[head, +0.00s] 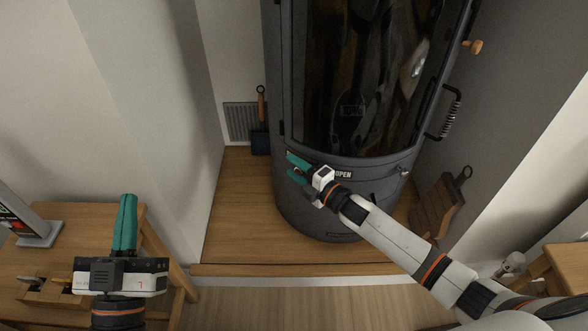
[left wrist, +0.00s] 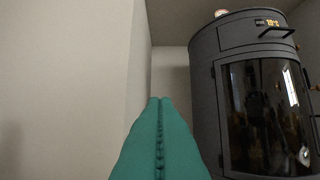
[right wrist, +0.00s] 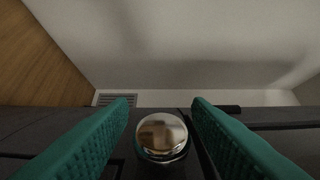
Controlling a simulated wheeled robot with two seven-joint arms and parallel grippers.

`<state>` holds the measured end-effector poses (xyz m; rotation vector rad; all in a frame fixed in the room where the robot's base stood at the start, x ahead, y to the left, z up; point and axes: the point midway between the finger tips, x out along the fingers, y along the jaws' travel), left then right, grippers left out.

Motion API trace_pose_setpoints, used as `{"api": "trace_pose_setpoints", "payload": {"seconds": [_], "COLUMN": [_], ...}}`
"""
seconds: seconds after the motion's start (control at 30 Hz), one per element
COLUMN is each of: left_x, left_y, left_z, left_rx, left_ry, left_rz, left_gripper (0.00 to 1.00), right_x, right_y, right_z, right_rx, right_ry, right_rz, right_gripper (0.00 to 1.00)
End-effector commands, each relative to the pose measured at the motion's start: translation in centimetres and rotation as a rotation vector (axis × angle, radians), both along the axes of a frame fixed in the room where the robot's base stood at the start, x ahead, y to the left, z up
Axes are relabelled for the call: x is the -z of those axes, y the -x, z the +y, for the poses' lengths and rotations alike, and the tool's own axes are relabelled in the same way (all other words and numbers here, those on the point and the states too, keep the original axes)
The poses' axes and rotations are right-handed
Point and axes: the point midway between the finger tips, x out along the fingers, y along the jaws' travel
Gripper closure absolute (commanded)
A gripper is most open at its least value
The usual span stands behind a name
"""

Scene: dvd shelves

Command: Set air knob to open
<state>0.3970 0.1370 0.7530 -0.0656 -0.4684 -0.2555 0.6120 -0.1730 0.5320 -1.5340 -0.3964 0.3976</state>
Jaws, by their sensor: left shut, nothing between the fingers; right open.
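The air knob (right wrist: 162,137) is a shiny round metal knob on the dark stove (head: 330,220). In the right wrist view it sits between the two green fingers of my right gripper (right wrist: 162,115), which is open, one finger on each side with gaps. In the head view my right gripper (head: 297,168) is at the stove's lower front, and the knob is mostly hidden there. A label reading OPEN (head: 343,174) is just right of it. My left gripper (head: 127,200) is shut and empty, away from the stove; its closed fingers also fill the lower left wrist view (left wrist: 160,100).
The glass door (head: 350,80) has a coiled handle (head: 450,112) on its right. A brush (head: 260,125) hangs left of the stove. A small wooden table (head: 90,225) stands under my left gripper.

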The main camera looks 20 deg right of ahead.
Motion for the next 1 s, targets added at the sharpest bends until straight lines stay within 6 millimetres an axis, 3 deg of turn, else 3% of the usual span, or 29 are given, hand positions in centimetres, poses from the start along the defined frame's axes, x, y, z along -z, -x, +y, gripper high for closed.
{"api": "trace_pose_setpoints", "payload": {"seconds": [0.4,0.7,0.9,1.0], "left_x": [-0.78,-0.75,-0.79,0.17], "left_y": [0.43,0.42,0.38,-0.18], "left_z": [-0.01,-0.02,-0.03,0.04], "left_rx": [0.002,0.002,0.002,-0.002], "left_ry": [0.016,0.016,0.015,-0.007], "left_rz": [-0.056,-0.055,-0.051,0.028], "left_gripper": [1.0,1.0,1.0,1.0], "right_x": [-0.04,-0.01,-0.01,-0.07], "right_y": [-0.83,-0.8,-0.67,-0.15], "right_z": [0.47,0.44,0.29,-0.31], "right_rx": [0.0,0.001,0.001,0.001], "right_ry": [-0.001,0.0,0.001,0.001], "right_rz": [0.0,0.001,0.002,0.003], "right_gripper": [0.55,1.0,1.0,1.0]}}
